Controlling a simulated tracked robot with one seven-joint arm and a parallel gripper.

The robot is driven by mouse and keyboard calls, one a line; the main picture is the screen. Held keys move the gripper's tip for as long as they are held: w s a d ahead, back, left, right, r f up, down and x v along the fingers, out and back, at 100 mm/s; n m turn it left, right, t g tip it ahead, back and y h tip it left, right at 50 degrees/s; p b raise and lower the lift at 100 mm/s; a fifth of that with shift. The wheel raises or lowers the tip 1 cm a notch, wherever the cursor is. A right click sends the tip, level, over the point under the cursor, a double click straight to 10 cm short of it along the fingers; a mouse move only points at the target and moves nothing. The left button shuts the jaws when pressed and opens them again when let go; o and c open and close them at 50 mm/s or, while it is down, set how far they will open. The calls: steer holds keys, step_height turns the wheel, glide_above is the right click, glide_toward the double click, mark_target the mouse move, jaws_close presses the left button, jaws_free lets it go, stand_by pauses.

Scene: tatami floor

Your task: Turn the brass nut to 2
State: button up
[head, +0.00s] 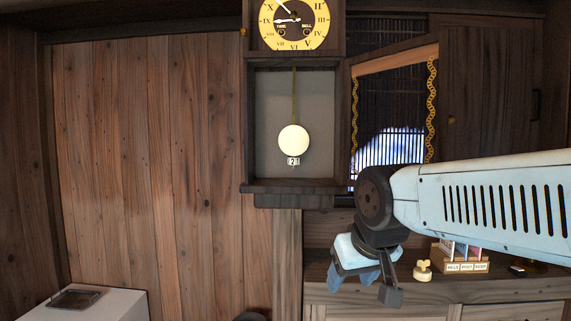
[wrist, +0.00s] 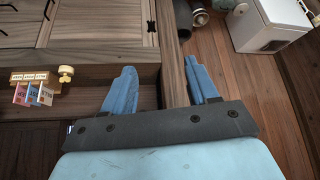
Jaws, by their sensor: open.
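A wall clock (head: 249,125) hangs with its lower case open. Its pendulum has a thin rod and a round pale bob (head: 293,139). The nut (head: 293,161) sits just under the bob as a small pale piece with a dark figure that looks like 2, too small to read surely. My gripper (head: 354,277) is low and to the right of the clock, well apart from the nut, pointing downward. The wrist view shows its two blue fingers (wrist: 160,76) spread apart with nothing between them. The clock is out of the wrist view.
The clock's glazed door (head: 394,55) stands swung open to the right, behind my arm. A cabinet top below holds a brass winding key (head: 423,270) and a labelled card box (head: 460,264). A white box (head: 115,304) stands lower left. Space before the plank wall is clear.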

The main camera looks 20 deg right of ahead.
steer(key=w+d+r+t+h, duration=0.1)
steer(key=w+r+t, duration=0.25)
steer(key=w, duration=0.25)
steer(key=w+d+r+t, duration=0.2)
steer(key=w+r, duration=0.2)
steer(key=w, duration=0.3)
steer(key=n+t+y, duration=0.1)
steer(key=t+y, duration=0.2)
steer(key=t, duration=0.3)
glide_toward(296, 162)
steer(key=w, duration=0.7)
steer(key=w+a, duration=0.1)
steer(key=w, duration=0.3)
steer(key=c, duration=1)
steer(key=shift+o, duration=0.2)
steer(key=shift+w+n+y, duration=0.1)
steer(key=shift+n+y, duration=0.5)
steer(key=shift+y, duration=0.2)
steer(key=shift+g+y, duration=0.25)
steer(key=shift+y, duration=0.05)
